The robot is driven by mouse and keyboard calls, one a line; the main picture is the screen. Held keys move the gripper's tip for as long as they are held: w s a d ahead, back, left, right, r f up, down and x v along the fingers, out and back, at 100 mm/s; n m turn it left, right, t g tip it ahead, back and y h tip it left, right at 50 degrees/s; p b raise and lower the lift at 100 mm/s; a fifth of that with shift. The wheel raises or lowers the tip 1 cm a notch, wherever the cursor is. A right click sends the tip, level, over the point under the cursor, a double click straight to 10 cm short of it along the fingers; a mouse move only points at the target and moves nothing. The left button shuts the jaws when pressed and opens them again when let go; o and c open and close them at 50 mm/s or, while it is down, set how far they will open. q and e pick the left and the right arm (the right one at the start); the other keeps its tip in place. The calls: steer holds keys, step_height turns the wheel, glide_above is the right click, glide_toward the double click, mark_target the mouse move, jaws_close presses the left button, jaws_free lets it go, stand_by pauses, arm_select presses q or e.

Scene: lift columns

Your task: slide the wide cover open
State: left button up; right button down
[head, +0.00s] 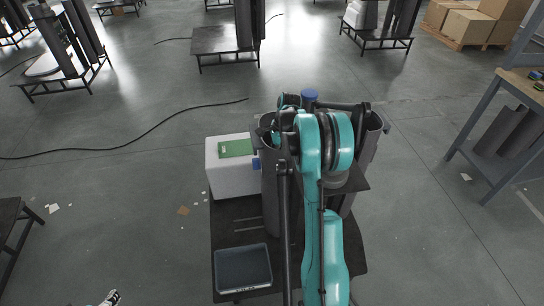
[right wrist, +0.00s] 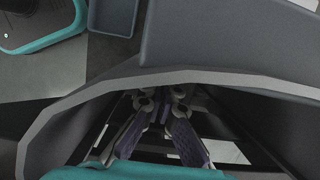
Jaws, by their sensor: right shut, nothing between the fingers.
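A dark grey lift column (head: 269,185) stands on a low black stand, its curved shell open at the top. I take this curved shell to be the wide cover. My teal right arm crosses in front of it and hides much of its middle and right side. In the right wrist view a curved grey shell (right wrist: 230,45) spans the picture with a pale rim. My right gripper (right wrist: 160,130) is shut and empty, showing just below that rim. I cannot tell whether it touches the shell. My left gripper is out of view.
A white box (head: 229,177) with a green panel (head: 236,148) stands left of the column. A dark tray (head: 243,268) lies on the front of the black stand (head: 226,226). A workbench (head: 500,130) stands at right; a cable (head: 150,130) lies left.

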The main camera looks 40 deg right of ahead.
arm_select(q)
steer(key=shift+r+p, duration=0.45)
steer(key=shift+p, duration=0.05)
arm_select(e)
steer(key=w+a, duration=0.6)
steer(key=a, duration=0.5)
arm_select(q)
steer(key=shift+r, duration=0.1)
arm_select(e)
steer(key=shift+d+r, duration=0.1)
steer(key=shift+r, duration=0.05)
